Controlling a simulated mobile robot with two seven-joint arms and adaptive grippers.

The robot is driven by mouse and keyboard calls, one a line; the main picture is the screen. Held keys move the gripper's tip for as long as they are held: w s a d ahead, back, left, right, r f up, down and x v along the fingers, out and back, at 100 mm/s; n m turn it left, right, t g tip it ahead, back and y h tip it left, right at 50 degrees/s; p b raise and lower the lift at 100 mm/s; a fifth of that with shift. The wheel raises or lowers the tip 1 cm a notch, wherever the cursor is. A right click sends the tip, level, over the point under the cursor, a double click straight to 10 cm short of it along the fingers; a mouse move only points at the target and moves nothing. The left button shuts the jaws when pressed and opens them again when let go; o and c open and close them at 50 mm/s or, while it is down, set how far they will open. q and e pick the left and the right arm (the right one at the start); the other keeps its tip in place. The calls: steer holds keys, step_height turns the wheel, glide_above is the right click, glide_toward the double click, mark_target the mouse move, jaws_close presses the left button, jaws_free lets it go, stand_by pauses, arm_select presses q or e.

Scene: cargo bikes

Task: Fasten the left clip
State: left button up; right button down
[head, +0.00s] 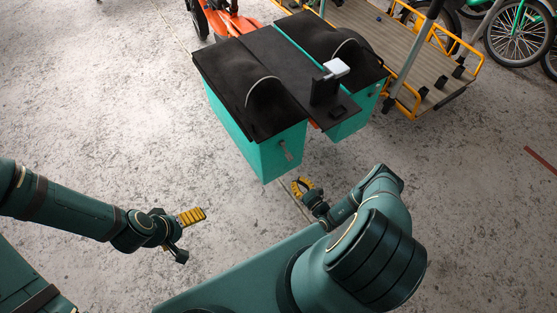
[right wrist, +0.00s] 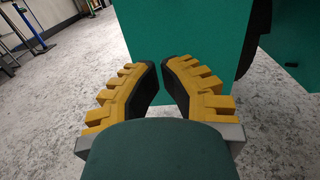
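The left clip (head: 285,150) is a small grey latch on the front face of the left teal box (head: 240,130), below its black lid (head: 245,85). The lid is down on the box. How the clip stands is too small to tell. My right gripper (head: 303,187) is below and right of the clip, apart from it. In the right wrist view its yellow fingers (right wrist: 161,68) have a narrow gap with nothing between them, and the teal box wall (right wrist: 190,35) is beyond. My left gripper (head: 190,217) is over bare floor at the left, away from the box.
A right teal box (head: 352,122) with its own grey latch stands beside it, under another black lid. A black post with a white top (head: 336,68) rises between them. An orange-framed cargo deck (head: 415,60) and bicycles are at the upper right. The left floor is clear.

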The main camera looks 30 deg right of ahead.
steer(key=w+r+b, duration=0.1)
steer(key=w+r, duration=0.2)
steer(key=w, duration=0.5)
steer(key=shift+w+r+h+b, duration=0.2)
steer(key=shift+r+h+b, duration=0.1)
steer(key=shift+r+b, duration=0.05)
steer(key=shift+d, duration=0.1)
stand_by(0.5)
